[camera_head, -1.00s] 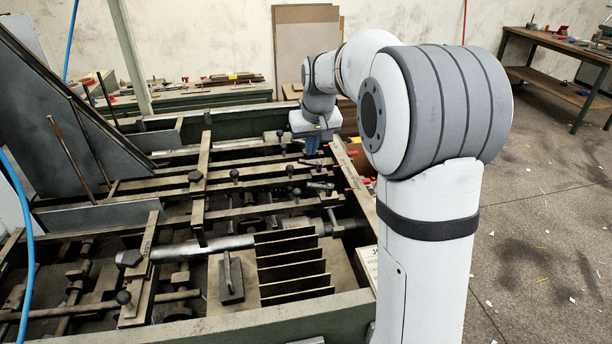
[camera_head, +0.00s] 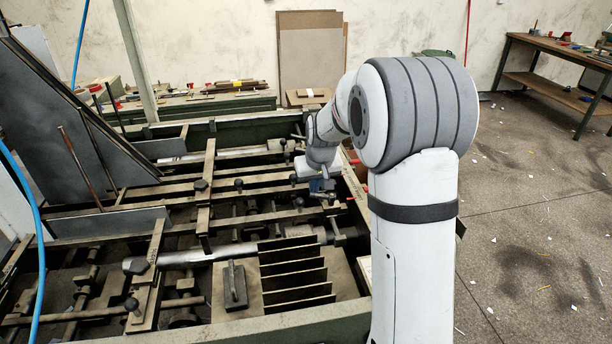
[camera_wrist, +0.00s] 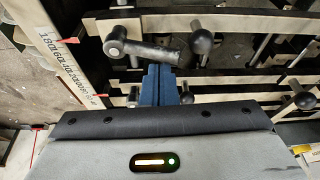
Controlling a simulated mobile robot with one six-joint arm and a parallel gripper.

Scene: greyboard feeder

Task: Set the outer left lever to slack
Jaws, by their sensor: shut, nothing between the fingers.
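My gripper (camera_wrist: 158,84) has blue fingers, shut and empty, pointing into the machine frame. In the head view the gripper (camera_head: 317,184) is low over the right end of the crossbars. In the wrist view a dark lever (camera_wrist: 148,50) with a round end (camera_wrist: 117,36) lies just beyond the fingertips, roughly crosswise. The fingers overlap its lower edge in the picture; I cannot tell whether they touch it. A black ball knob (camera_wrist: 201,42) stands to its right. I cannot tell which lever is the outer left one, and no slack marking is readable.
A numbered scale strip (camera_wrist: 68,62) with red pointers runs along the left of the wrist view. Another black knob (camera_wrist: 303,100) is at the right. In the head view, upright dark plates (camera_head: 290,272) stand in front, and a sloping grey panel (camera_head: 60,130) rises at left.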

